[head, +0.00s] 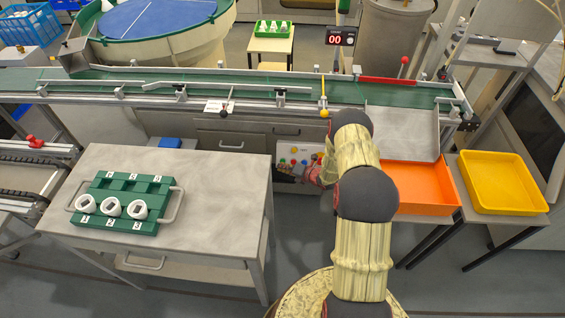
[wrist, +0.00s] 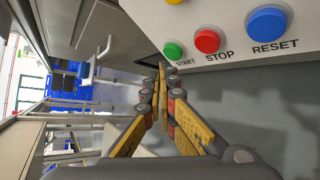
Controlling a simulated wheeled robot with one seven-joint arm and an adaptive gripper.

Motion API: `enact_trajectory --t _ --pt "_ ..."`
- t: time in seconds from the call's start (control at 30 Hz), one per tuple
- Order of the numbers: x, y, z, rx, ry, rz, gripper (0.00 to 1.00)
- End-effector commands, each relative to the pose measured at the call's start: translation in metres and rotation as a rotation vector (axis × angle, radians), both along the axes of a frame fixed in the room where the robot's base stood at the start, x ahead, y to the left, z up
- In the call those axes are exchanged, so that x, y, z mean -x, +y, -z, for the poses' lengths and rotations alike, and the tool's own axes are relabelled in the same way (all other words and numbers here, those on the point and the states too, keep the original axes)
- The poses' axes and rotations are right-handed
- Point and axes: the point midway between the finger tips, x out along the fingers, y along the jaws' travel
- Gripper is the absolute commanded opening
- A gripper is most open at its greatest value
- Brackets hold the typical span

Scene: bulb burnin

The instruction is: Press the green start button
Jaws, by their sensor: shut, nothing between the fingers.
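The green start button (wrist: 173,51) sits on a pale control panel (wrist: 200,14) in the wrist view, above the label START. My gripper (wrist: 162,70) is shut and empty. Its fingertips point toward the panel and appear just below the green button in the picture. I cannot tell whether they touch it. In the head view the panel (head: 291,150) is small, under the conveyor, and my arm hides part of it.
A red STOP button (wrist: 207,41) and a blue RESET button (wrist: 267,23) are right of the green one. A grey table (head: 215,190) with a green bulb rack (head: 103,190) stands left. An orange tray (head: 425,188) and yellow tray (head: 505,182) are right.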

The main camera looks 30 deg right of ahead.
Motion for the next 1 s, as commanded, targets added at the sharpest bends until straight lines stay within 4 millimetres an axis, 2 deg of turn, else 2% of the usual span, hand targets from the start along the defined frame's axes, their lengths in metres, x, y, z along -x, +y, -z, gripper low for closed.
enact_trajectory --t 1.0 --pt "-0.0059 -0.0042 0.0039 -0.001 0.0 0.0 0.0"
